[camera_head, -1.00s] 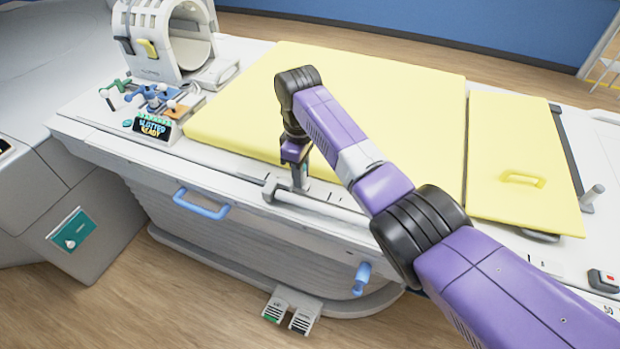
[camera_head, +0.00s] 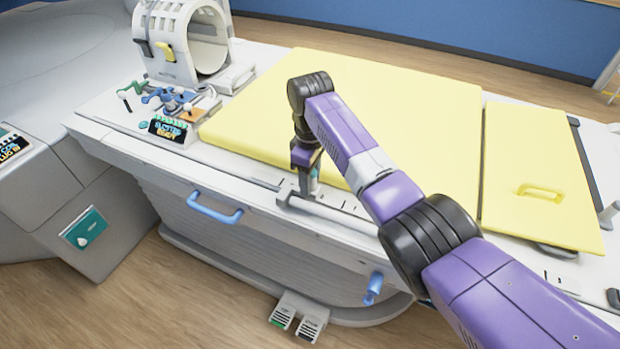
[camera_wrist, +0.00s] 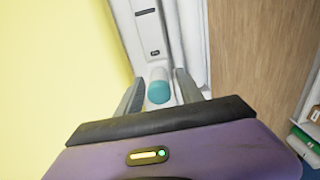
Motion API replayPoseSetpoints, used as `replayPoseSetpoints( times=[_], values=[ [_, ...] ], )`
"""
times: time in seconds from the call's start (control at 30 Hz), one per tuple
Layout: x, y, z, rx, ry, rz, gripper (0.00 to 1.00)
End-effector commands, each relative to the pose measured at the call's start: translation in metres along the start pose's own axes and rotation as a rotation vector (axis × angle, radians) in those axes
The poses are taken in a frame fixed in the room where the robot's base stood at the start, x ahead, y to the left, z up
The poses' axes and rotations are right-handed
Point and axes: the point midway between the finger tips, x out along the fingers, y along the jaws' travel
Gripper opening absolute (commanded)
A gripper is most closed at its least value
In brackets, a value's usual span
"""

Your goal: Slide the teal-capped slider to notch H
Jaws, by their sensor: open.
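The teal-capped slider (camera_wrist: 158,90) shows in the wrist view between the two fingers of my gripper (camera_wrist: 158,93). Its rounded teal cap tops a pale body, and the fingers stand apart on either side of it. Contact with the fingers cannot be seen. In the head view my gripper (camera_head: 306,182) points down at the bench's front edge, by the left end of a white rail (camera_head: 335,212). A hint of teal shows beside the fingers there. Small dark marks lie along the rail, but their letters are too small to read, so notch H cannot be picked out.
A yellow pad (camera_head: 400,115) covers the bench behind the rail. A white ring-shaped coil (camera_head: 185,45), colored pieces (camera_head: 170,98) and a small sign (camera_head: 172,130) stand at left. A blue handle (camera_head: 214,210) juts from the front. My arm crosses the right side.

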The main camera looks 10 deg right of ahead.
Motion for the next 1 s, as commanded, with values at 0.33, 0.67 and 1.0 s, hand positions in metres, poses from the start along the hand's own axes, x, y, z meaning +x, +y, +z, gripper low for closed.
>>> replayPoseSetpoints(
  times=[0.33,0.67,1.0],
  values=[
    [-0.046,0.001,-0.001,0.000,0.003,0.003,0.44],
    [-0.077,0.000,-0.001,0.000,0.002,0.001,0.44],
    [-0.076,0.000,0.000,0.001,0.001,0.001,0.44]
  ],
)
